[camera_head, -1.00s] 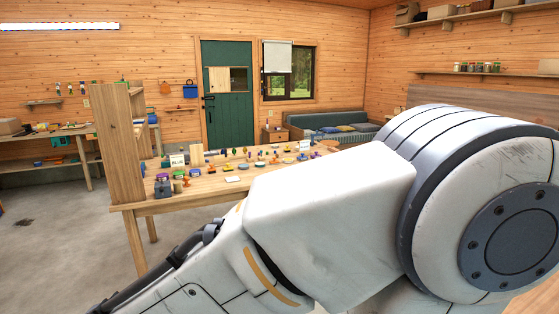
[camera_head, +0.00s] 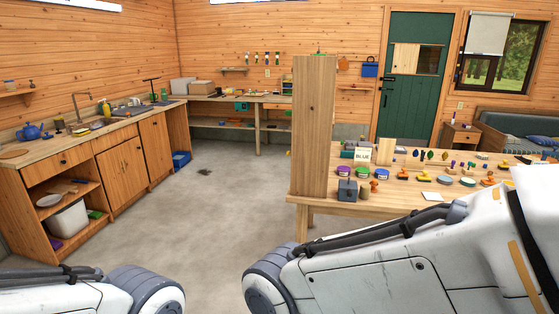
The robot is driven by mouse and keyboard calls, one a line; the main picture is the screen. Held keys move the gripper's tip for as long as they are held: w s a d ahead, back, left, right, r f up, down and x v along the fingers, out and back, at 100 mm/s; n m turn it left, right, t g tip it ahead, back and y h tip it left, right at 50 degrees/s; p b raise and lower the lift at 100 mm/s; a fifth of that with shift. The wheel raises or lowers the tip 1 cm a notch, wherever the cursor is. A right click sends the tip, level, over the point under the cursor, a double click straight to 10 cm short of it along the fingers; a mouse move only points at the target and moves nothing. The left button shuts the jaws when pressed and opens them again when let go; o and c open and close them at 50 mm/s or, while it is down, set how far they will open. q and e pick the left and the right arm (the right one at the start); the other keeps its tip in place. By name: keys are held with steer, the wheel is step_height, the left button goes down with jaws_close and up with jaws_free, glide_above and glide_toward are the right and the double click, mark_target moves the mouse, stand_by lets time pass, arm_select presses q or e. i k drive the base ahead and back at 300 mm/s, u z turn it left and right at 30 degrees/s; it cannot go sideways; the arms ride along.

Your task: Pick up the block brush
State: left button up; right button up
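I cannot pick out the block brush with certainty; the small things in view are too small to tell apart. Many of them stand on the wooden table (camera_head: 318,203) at right, including a dark grey block-shaped thing (camera_head: 347,191) near its front left corner. More small things stand on the kitchen counter (camera_head: 50,148) at left. Neither gripper is in view. Only white links of my arms show along the bottom edge, and the right one covers part of the table's front.
A tall wooden panel (camera_head: 314,127) stands at the table's left end. A blue teapot (camera_head: 31,132) is on the counter. A workbench (camera_head: 268,98) runs along the back wall.

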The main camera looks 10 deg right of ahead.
mark_target(504, 167)
steer(key=i, duration=6.5)
steer(key=z, duration=1.6)
steer(key=i, duration=3.8)
steer(key=z, duration=1.8)
